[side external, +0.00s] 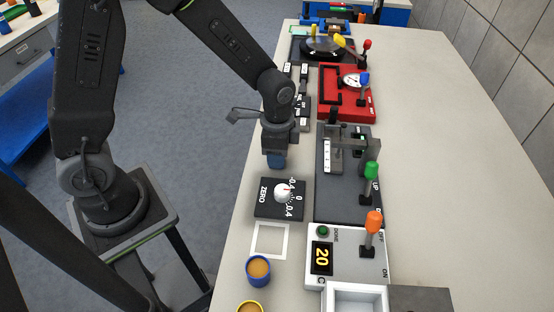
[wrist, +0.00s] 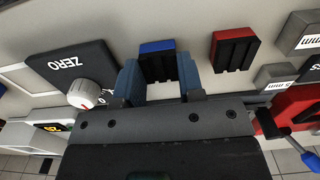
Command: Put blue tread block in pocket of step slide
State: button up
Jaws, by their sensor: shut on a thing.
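The blue tread block (wrist: 157,47) has a blue edge and a black ribbed face; in the wrist view it sits between the two blue fingers of my gripper (wrist: 157,70), which is shut on it. In the side external view my gripper (side external: 277,160) points down over the left part of the table, behind the dial plate; I cannot make out the block apart from the fingers there. The step slide appears to be the grey fixture (side external: 334,155) on the dark base plate (side external: 340,200), to the right of my gripper. Its pocket cannot be made out.
A red tread block (wrist: 234,50) lies beside the blue one. A black ZERO plate with a white knob (side external: 283,193) is close by. A green-handled lever (side external: 371,172) and an orange-handled lever (side external: 373,222) stand upright. The table's right side (side external: 450,150) is clear.

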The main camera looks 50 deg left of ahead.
jog(key=shift+r, duration=2.4)
